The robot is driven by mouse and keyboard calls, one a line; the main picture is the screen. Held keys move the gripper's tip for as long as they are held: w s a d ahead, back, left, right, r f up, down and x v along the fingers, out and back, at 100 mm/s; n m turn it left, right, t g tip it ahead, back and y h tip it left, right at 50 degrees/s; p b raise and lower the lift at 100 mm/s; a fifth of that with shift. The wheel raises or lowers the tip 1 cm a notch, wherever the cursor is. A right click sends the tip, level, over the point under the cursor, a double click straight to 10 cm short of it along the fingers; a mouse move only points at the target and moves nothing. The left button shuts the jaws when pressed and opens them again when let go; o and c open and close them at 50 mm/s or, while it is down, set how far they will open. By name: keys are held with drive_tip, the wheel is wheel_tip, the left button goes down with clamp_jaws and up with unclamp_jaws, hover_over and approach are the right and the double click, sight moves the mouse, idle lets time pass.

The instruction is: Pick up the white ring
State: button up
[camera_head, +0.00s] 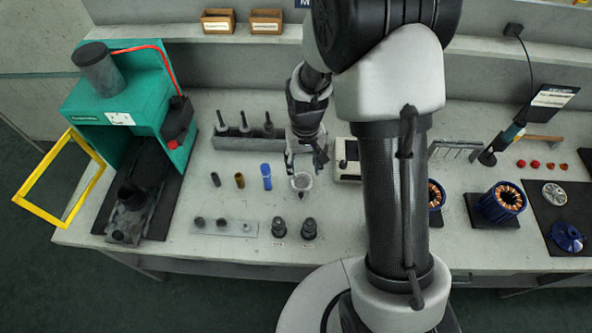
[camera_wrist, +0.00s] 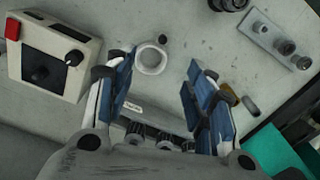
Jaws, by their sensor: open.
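The white ring (camera_wrist: 151,58) lies flat on the grey bench in the wrist view, just past my fingertips and a little left of the middle of the gap. In the head view the white ring (camera_head: 301,181) lies right below my gripper (camera_head: 304,158). In the wrist view my gripper (camera_wrist: 158,78) is open, its two blue-padded fingers apart with nothing held between them. The ring is fully visible in the wrist view. I cannot tell the exact height of the fingertips above the bench.
A control box (camera_wrist: 55,55) with a red button stands close to the left finger in the wrist view. In the head view, a blue cylinder (camera_head: 266,176) and a brass one (camera_head: 239,180) stand left of the ring. Dark fittings (camera_head: 309,228) stand in front. A tool rack (camera_head: 248,140) stands behind.

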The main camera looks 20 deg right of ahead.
drive_tip(key=f+b, duration=0.2)
drive_tip(key=f, duration=0.8)
drive_tip(key=shift+s+f, duration=0.1)
drive_tip(key=shift+s, duration=0.1)
drive_tip(key=shift+w+d+f+b, duration=0.1)
drive_tip(key=shift+f+b, duration=0.5)
drive_tip(key=shift+f, duration=0.85)
drive_tip(key=shift+w+f+b, duration=0.1)
drive_tip(key=shift+f+b, duration=0.45)
drive_tip(key=shift+f, duration=0.85)
drive_tip(key=shift+s+r, duration=0.1)
drive_tip(key=shift+c, duration=0.4)
clamp_jaws()
